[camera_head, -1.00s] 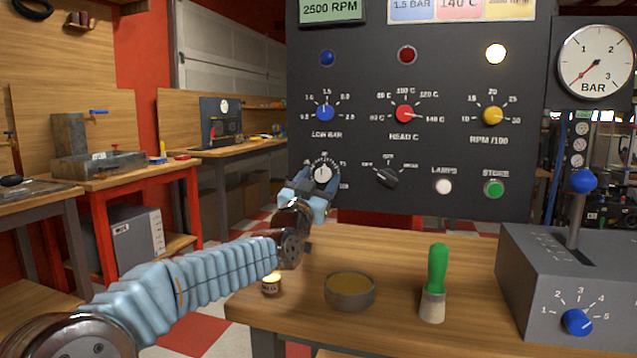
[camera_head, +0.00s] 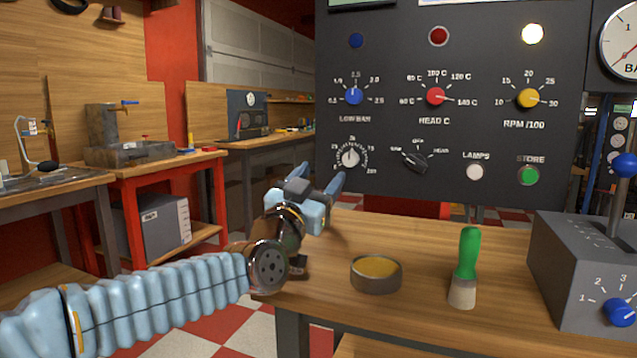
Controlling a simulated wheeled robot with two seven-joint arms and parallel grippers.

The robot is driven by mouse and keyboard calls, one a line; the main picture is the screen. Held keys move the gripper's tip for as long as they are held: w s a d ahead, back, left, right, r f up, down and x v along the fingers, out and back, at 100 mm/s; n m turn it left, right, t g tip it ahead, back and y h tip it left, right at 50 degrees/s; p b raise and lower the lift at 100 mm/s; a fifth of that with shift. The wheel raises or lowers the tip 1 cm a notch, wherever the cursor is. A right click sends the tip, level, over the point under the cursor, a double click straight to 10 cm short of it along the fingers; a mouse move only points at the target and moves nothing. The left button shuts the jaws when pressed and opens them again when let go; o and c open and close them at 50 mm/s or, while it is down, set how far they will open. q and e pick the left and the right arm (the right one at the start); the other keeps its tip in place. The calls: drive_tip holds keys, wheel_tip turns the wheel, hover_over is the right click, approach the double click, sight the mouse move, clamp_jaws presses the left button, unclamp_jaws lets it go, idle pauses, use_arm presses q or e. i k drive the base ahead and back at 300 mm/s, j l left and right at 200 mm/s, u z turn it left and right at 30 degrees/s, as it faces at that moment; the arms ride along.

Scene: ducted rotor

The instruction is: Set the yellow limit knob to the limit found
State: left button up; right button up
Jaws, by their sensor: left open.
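The yellow limit knob (camera_head: 527,98) is on the dark panel (camera_head: 450,150) at upper right, above the label RPM /100. Its scale shows 15, 20, 25 and 30, and its pointer appears turned right, toward 30. The lamp (camera_head: 532,34) above it glows pale yellow-white. My left gripper (camera_head: 318,176) is open and empty, in front of the panel's lower left, just below and left of the white dial knob (camera_head: 350,158). It is well apart from the yellow knob. My right gripper is not in view.
A blue knob (camera_head: 353,96), a red knob (camera_head: 435,96), a black selector (camera_head: 415,161), a white LAMPS button (camera_head: 475,172) and a green STORE button (camera_head: 528,175) share the panel. A tin (camera_head: 376,275), green-handled brush (camera_head: 466,265) and grey lever box (camera_head: 590,265) stand on the bench (camera_head: 420,315).

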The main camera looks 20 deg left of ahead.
sight(528, 98)
drive_tip(key=k+j, duration=0.1)
drive_tip(key=k, duration=0.4)
drive_tip(key=k+j, duration=0.1)
drive_tip(key=k, duration=0.4)
